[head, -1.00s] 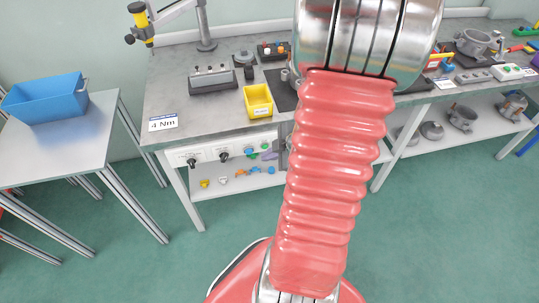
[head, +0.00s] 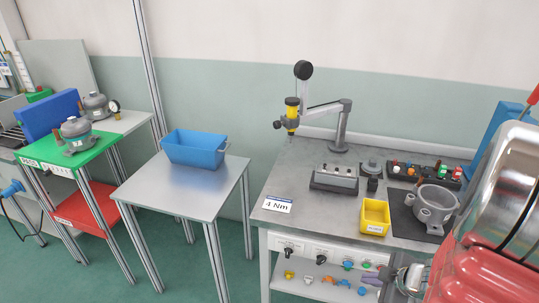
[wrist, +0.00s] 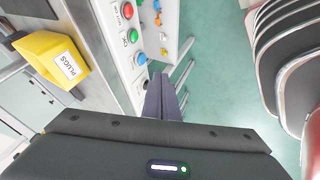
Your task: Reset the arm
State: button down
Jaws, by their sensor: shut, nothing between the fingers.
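My arm (head: 500,210), red ribbed with a silver joint, is at the right edge of the head view. My gripper (head: 371,279) shows low at the right of that view, in front of the workbench's front panel. In the wrist view, my gripper (wrist: 166,92) has its two purple-grey fingers together with nothing between them. They are over green floor beside the panel with coloured buttons (wrist: 135,35), apparently touching nothing.
The grey workbench (head: 300,190) carries a yellow bin (head: 374,217), which shows as a PLUGS bin in the wrist view (wrist: 50,62), and a grey housing (head: 432,205). A metal table (head: 185,190) with a blue bin (head: 195,148) stands left. Floor between is free.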

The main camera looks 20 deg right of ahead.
jog(key=s+d+m+g+h, duration=0.3)
jog(key=s+d+m+h, duration=0.25)
jog(key=d, duration=0.45)
notch_tip(320, 180, up, 7)
jog(key=s+a+m+g, duration=0.2)
jog(key=m+g, duration=0.1)
jog(key=m, duration=0.3)
jog(key=w+a+r+t+y, duration=0.1)
jog(key=a+r, duration=0.4)
jog(key=a, duration=0.6)
jog(key=w+a+r+n+t+y, duration=0.1)
jog(key=a+r, duration=0.5)
jog(key=a, duration=0.6)
jog(key=w+a+r+t+y, duration=0.2)
jog(key=a+r, duration=0.3)
jog(key=a, duration=0.6)
jog(key=shift+w+a+r+y, duration=0.2)
jog(key=shift+w+r+y, duration=0.1)
jog(key=shift+y, duration=0.15)
